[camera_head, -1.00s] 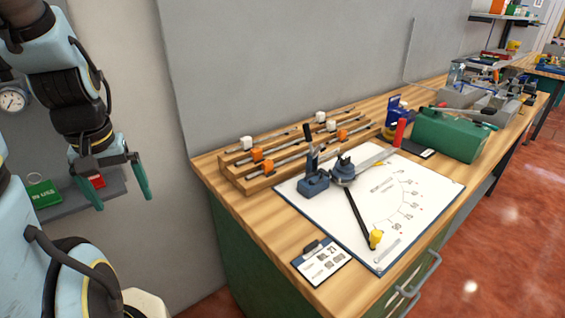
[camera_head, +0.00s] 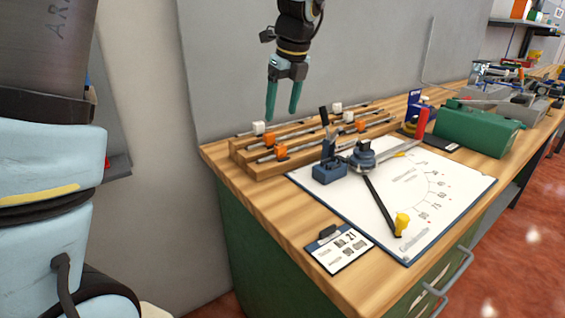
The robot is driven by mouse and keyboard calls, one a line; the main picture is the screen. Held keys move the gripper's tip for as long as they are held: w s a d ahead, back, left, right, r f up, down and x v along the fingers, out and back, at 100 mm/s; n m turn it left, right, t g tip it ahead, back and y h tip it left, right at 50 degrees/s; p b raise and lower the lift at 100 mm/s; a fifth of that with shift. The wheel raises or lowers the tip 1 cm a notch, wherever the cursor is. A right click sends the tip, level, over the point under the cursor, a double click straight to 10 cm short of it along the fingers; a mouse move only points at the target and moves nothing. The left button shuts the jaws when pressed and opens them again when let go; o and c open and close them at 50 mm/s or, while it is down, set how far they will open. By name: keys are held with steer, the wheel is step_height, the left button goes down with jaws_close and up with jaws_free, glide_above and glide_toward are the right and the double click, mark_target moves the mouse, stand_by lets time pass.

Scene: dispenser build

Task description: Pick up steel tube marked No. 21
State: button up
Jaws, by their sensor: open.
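Several thin steel tubes (camera_head: 300,147) lie in the stepped wooden rack (camera_head: 243,160) at the back left of the bench. White and orange blocks sit along them. Any number on the tubes is too small to read. A card reading No. 21 (camera_head: 338,248) lies at the bench's front edge. My gripper (camera_head: 282,116) has green fingers pointing down, spread apart with nothing between them. In the picture it is just above the rack's left part, near a white block (camera_head: 259,128). How high it hangs above the tubes is hard to tell.
A white board with an angle scale (camera_head: 455,185) lies in front of the rack, bearing a blue bending tool (camera_head: 362,158) with a long black handle. A blue block (camera_head: 329,172) stands beside it. A green case (camera_head: 480,125) is at right. The grey wall stands close behind the rack.

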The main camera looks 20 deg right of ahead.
glide_above(280, 146)
steer(key=s, duration=0.2)
steer(key=shift+m, duration=0.4)
steer(key=x, duration=0.3)
steer(key=s+x, duration=0.1)
steer(key=x, duration=0.1)
steer(key=shift+d+f+p, duration=0.15)
steer(key=shift+d+p, duration=0.05)
steer(key=shift+p, duration=0.15)
steer(key=shift+p+x, duration=0.75)
steer(key=shift+x, duration=1.9)
steer(key=shift+d, duration=0.15)
steer(key=shift+c, duration=0.3)
jaws_close()
